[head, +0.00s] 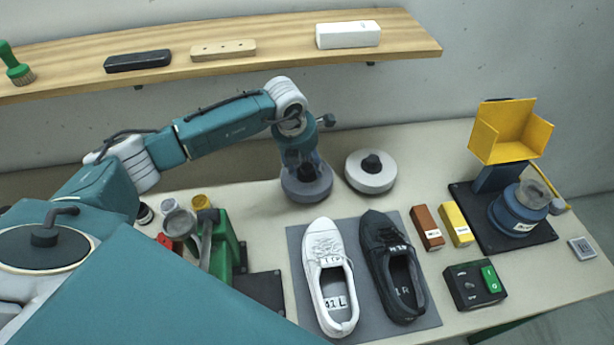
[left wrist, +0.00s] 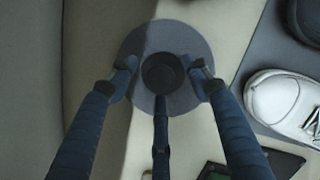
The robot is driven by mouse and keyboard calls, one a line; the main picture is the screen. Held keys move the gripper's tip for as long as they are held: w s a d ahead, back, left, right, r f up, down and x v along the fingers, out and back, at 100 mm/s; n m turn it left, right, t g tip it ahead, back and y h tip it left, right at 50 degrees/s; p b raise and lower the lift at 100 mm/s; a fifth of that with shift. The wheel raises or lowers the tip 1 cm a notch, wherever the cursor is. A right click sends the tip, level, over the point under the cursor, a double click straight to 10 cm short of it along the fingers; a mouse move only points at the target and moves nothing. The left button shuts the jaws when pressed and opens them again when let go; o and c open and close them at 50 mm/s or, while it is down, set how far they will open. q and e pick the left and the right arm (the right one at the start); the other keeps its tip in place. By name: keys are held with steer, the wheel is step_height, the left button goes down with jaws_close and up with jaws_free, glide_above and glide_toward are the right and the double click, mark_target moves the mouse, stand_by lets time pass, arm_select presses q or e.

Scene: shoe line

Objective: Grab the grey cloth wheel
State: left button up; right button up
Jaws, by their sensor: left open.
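The grey cloth wheel (head: 307,190) lies flat on the table below the shelf. It also shows in the left wrist view (left wrist: 178,36), with a dark round knob in its middle. My left gripper (head: 302,170) is right above it, pointing down. In the left wrist view, the open fingers (left wrist: 164,76) stand apart on both sides of the knob, with a third finger below it. I cannot tell whether any finger touches the knob. A white wheel (head: 371,178) with a dark knob lies just to the right. My right gripper is not in view.
A white shoe (head: 327,275) and a black shoe (head: 392,265) lie on a grey mat (head: 430,318) in front of the wheels. A wooden shelf (head: 280,52) runs above the table. A green device (head: 224,250) stands left of the mat, a blue machine (head: 516,211) at right.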

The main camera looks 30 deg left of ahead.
arm_select(q)
jaws_close()
steer(key=shift+r, duration=0.1)
steer(key=shift+w, duration=0.1)
